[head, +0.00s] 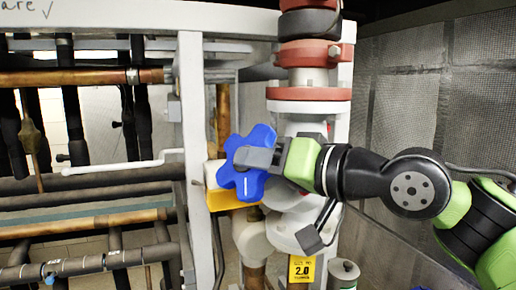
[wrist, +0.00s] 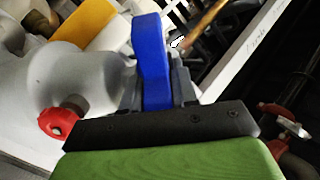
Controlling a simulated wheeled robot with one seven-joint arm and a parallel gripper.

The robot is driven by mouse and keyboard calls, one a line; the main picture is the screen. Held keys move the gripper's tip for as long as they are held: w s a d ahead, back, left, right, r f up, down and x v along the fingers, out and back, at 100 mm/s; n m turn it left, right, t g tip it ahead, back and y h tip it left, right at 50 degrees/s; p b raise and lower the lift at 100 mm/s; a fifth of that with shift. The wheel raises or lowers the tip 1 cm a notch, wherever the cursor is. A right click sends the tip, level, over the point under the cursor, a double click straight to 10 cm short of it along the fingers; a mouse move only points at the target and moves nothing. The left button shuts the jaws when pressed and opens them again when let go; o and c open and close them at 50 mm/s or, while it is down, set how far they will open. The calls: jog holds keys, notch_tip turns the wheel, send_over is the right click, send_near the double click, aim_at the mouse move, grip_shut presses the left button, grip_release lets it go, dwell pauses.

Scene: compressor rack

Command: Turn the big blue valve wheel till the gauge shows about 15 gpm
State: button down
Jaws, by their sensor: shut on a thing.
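The big blue valve wheel (head: 237,180) has several lobes and sits in front of the white rack post in the head view. My gripper (head: 262,158) reaches it from the right and is shut on one of its lobes. In the wrist view the blue wheel (wrist: 150,60) stands between the two grey fingers of my gripper (wrist: 157,85). A yellow-and-white box (head: 231,198) is just behind the wheel, partly covered by it; I cannot tell whether it is the gauge. No gauge reading is legible in either view.
A vertical pipe with red flanges (head: 308,94) stands behind my gripper. A yellow "2.0" tag (head: 301,269) hangs below. Black and copper pipes (head: 80,78) fill the left. A mesh wall (head: 400,90) bounds the right. A red knob (wrist: 60,122) is near my gripper.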

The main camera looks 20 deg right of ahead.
jog(key=g+p, duration=0.1)
jog(key=n+g+p, duration=0.1)
jog(key=shift+w+r+g+y, duration=0.1)
jog(key=shift+r+g+y, duration=0.2)
jog(key=shift+r, duration=0.1)
jog(key=shift+w+n+g, duration=0.15)
jog(key=shift+n+g, duration=0.3)
jog(key=shift+g, duration=0.75)
jog(key=shift+w+n+g, duration=0.1)
jog(key=shift+n+g, duration=0.35)
jog(key=shift+g, duration=0.75)
jog(key=shift+d+r+g, duration=0.1)
jog(key=shift+g, duration=0.4)
jog(key=c, duration=1)
grip_release()
jog(key=shift+w, duration=0.15)
jog(key=shift+o, duration=0.2)
